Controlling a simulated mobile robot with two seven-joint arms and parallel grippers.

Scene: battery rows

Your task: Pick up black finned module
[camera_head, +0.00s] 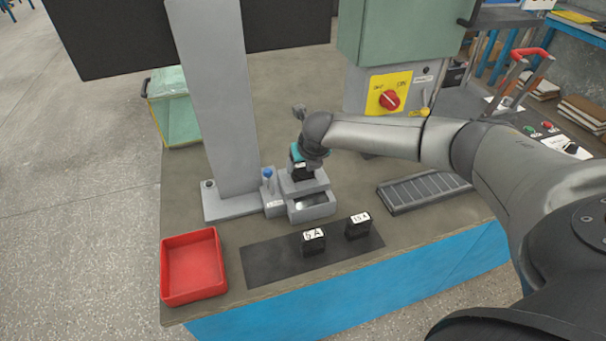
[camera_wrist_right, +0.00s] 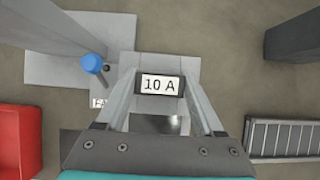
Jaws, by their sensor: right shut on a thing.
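My right gripper (camera_head: 303,170) is shut on a black module (camera_wrist_right: 161,84) whose white label reads 10 A. The label faces up between the two fingers in the right wrist view; my gripper hides most of the module in the head view, and fins cannot be made out. The module is over or in the top of a small grey fixture (camera_head: 318,205) with an open drawer-like front; I cannot tell whether it touches. Two other black labelled modules, one (camera_head: 314,246) at centre and one marked 15 A (camera_head: 358,230), stand upright on a dark mat (camera_head: 262,265). My left gripper is not in view.
A red tray (camera_head: 195,267) stands at the table's front left. A grey column (camera_head: 218,100) with a blue-knobbed part (camera_head: 267,176) is left of the fixture. A slatted grey rack (camera_head: 425,190) lies to the right. A green cabinet (camera_head: 400,35) with a red switch stands behind.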

